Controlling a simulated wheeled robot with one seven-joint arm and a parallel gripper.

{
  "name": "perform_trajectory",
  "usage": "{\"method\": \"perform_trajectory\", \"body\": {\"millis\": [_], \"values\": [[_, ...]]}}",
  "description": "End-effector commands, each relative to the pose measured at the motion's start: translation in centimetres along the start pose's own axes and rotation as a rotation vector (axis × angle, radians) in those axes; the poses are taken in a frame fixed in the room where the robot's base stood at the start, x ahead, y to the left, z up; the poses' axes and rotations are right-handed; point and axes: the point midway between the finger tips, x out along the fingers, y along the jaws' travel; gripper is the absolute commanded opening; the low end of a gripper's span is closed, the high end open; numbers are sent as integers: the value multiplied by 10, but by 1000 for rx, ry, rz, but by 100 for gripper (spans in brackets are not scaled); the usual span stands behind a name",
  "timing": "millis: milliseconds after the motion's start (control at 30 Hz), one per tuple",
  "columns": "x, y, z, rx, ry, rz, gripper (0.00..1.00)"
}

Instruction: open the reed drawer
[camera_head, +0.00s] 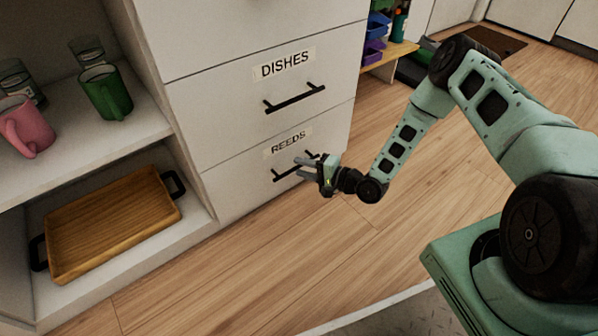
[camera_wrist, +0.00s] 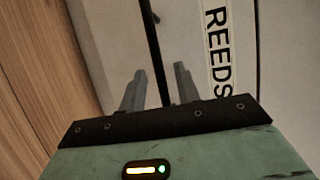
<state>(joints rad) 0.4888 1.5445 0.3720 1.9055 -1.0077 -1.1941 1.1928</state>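The reed drawer (camera_head: 235,185) is the bottom white drawer, labelled REEDS, and its front looks flush with the cabinet. Its black bar handle (camera_head: 283,175) is partly hidden by my gripper (camera_head: 302,168). In the wrist view the handle (camera_wrist: 151,40) runs between the two grey fingers of my gripper (camera_wrist: 160,84), with a gap on each side. The fingers are open and point at the drawer front. The REEDS label (camera_wrist: 217,50) is to the right of the fingers there.
The DISHES drawer (camera_head: 265,85) is shut above. At left, shelves hold a pink mug (camera_head: 27,128), a green mug (camera_head: 106,93), glass jars and a wooden tray (camera_head: 115,222). The wooden floor (camera_head: 240,265) before the drawers is clear. A small shelf (camera_head: 390,55) with coloured bins stands behind.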

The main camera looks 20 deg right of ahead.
Motion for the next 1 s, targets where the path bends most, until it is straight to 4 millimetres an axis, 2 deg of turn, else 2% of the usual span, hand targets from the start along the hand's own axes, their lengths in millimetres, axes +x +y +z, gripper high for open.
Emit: {"method": "perform_trajectory", "body": {"millis": [200, 467, 500, 600, 1000], "values": [[17, 1, 0, -1, 0, 0, 32], [18, 0, 0, 0, 0, 0, 32], [18, 0, 0, 0, 0, 0, 29], [18, 0, 0, 0, 0, 0, 1], [14, 0, 1, 2, 2, 1, 0]]}}
